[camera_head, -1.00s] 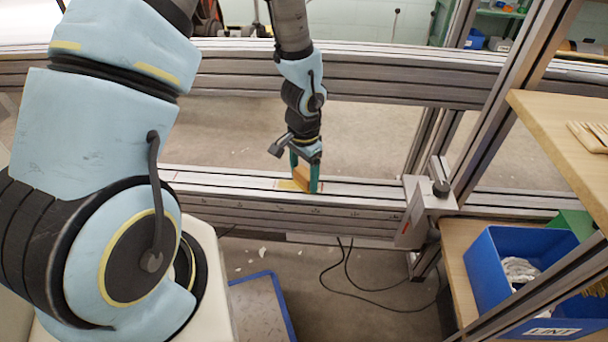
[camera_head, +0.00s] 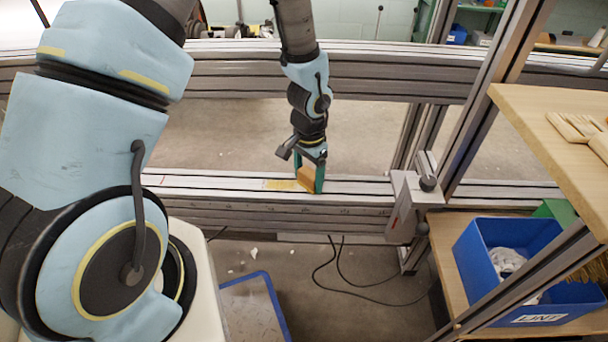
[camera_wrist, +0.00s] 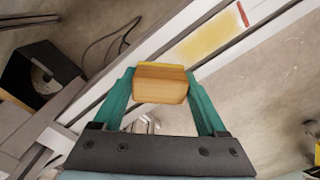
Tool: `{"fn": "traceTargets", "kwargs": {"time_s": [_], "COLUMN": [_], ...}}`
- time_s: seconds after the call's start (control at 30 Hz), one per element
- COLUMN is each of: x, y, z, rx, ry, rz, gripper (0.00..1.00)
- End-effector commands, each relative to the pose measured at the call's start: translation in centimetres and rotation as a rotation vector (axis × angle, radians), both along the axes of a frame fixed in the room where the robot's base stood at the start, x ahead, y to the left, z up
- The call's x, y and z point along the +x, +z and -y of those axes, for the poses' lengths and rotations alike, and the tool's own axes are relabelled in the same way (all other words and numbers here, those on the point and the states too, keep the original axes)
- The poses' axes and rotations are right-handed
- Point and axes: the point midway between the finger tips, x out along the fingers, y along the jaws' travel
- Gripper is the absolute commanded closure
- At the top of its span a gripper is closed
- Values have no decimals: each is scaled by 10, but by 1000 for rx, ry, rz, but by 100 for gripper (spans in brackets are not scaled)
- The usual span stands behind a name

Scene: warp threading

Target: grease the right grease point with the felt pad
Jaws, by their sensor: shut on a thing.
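My gripper (camera_head: 309,178) has green fingers shut on a wooden block, the felt pad (camera_head: 306,177), with a thin yellow layer along its far edge. In the wrist view the felt pad (camera_wrist: 160,84) sits between my gripper's fingers (camera_wrist: 160,92). The pad is at the metal rail (camera_head: 220,182); I cannot tell whether it touches. A yellow greasy patch (camera_head: 279,185) lies on the rail just left of the pad, and the patch also shows in the wrist view (camera_wrist: 208,38). A red mark (camera_wrist: 243,13) lies beyond it on the rail.
A grey metal bracket (camera_head: 405,205) stands on the rail to the right. A blue bin labelled LINT (camera_head: 545,312) sits on a wooden shelf at the lower right. A wooden board (camera_head: 540,92) is above it. Cables lie on the floor.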

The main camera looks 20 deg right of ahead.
Motion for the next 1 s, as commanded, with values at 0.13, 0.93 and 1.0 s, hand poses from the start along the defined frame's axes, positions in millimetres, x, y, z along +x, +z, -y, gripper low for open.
{"fn": "traceTargets", "kwargs": {"time_s": [0.13,0.93,1.0], "x": [3,17,17], "y": [0,-1,3], "z": [-5,-39,-38], "rx": [0,5,4], "ry": [2,2,2], "rz": [0,-2,-1], "gripper": [70,70,70]}}
